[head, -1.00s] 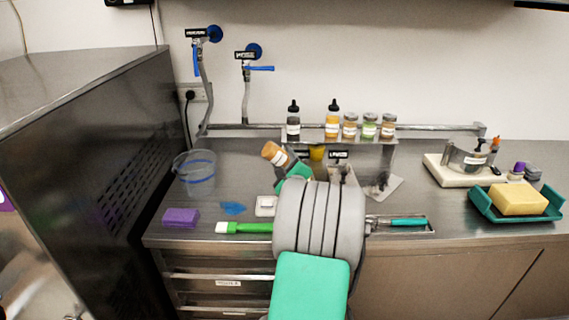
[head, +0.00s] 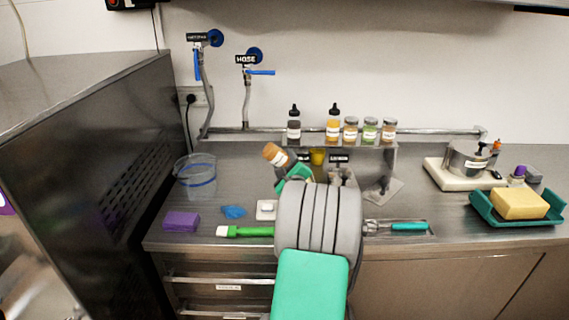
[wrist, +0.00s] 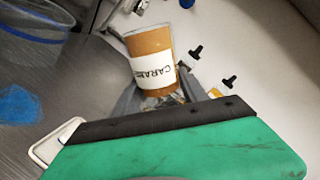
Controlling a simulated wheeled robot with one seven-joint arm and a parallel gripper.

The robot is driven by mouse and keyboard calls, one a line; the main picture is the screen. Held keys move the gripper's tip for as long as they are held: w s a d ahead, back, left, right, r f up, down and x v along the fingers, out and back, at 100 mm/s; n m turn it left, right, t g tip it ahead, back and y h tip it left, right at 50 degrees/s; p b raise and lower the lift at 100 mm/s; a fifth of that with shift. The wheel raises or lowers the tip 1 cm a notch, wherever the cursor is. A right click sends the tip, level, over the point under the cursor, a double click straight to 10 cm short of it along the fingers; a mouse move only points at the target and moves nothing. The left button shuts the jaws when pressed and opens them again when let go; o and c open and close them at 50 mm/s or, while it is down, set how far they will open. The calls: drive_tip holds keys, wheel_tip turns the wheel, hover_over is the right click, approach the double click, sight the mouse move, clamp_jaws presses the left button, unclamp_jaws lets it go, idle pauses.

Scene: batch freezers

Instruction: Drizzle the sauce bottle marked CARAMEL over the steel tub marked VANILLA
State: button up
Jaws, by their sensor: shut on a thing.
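The sauce bottle (head: 275,155) is orange-brown with a white label and is held in my gripper (head: 287,168) above the counter's middle. In the wrist view, the label of the bottle (wrist: 151,55) reads CARAM and then curves out of sight. The bottle is tilted, its flat brown end up and to the left; its other end is hidden at my gripper (wrist: 158,92). A steel tub (head: 467,162) stands on a white board at the right, but its label is too small to read. Small dark labels show behind my arm, also unreadable; what stands there is partly hidden.
A shelf (head: 340,144) holds several bottles and jars behind my gripper. A clear bucket (head: 195,178), a purple sponge (head: 181,221) and a green-handled brush (head: 245,231) are at the left. A green tray (head: 515,218) with a yellow sponge is at the right.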

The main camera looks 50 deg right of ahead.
drive_tip(key=shift+d+x, duration=0.25)
drive_tip(key=shift+x, duration=1.55)
drive_tip(key=shift+s+d+b+x, duration=0.15)
drive_tip(key=shift+b+x, duration=0.1)
drive_tip(key=shift+x, duration=0.7)
drive_tip(key=shift+s+d+b+x, duration=0.1)
drive_tip(key=shift+d+b+x, duration=0.1)
drive_tip(key=shift+x, duration=0.75)
drive_tip(key=n+b, duration=0.4)
drive_tip(key=shift+b, duration=0.3)
